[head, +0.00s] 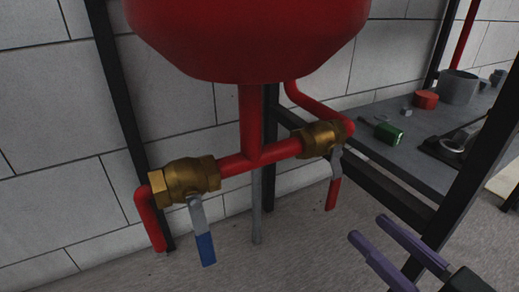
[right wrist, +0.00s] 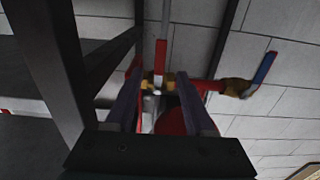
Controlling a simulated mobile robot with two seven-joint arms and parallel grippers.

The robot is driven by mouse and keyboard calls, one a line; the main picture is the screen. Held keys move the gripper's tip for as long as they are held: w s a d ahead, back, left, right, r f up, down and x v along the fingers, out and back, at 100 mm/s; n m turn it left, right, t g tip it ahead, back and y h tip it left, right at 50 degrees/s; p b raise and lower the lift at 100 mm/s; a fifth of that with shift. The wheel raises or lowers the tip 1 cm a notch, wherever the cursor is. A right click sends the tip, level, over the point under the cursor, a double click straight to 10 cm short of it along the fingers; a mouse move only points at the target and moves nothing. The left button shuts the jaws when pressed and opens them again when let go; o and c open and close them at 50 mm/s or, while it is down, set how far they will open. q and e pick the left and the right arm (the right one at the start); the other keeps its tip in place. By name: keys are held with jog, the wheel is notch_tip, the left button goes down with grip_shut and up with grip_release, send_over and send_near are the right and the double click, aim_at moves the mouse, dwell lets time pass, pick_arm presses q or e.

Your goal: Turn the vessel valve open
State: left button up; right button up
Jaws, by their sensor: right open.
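The red vessel (head: 245,35) hangs at the top of the head view, with a red pipe (head: 252,120) running down to a crosspiece. A brass valve (head: 322,138) on the right has a grey lever with a red grip (head: 332,195) hanging down. A second brass valve (head: 186,180) on the left has a lever with a blue grip (head: 205,249) hanging down. My right gripper (head: 368,228) is open and empty, below and right of the red-gripped lever, apart from it. In the right wrist view the right valve (right wrist: 170,78) appears between the fingers, beyond them. My left gripper is not in view.
A black frame post (head: 470,165) and a low dark rail (head: 390,197) stand close to my right gripper. A grey shelf (head: 400,150) behind holds a green item (head: 388,132), a red piece (head: 426,99) and a grey pot (head: 458,87). The floor below the valves is clear.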

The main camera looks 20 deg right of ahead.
aim_at(335, 197)
jog(key=w+b, duration=0.1)
jog(key=w, duration=0.2)
jog(key=w+b, duration=0.1)
jog(key=w, duration=0.2)
jog(key=w+b, duration=0.1)
jog(key=w, duration=0.1)
jog(key=shift+w+a+f+b, duration=0.1)
jog(key=shift+w+a+b, duration=0.25)
jog(key=shift+w, duration=0.45)
grip_shut()
dwell(0.5)
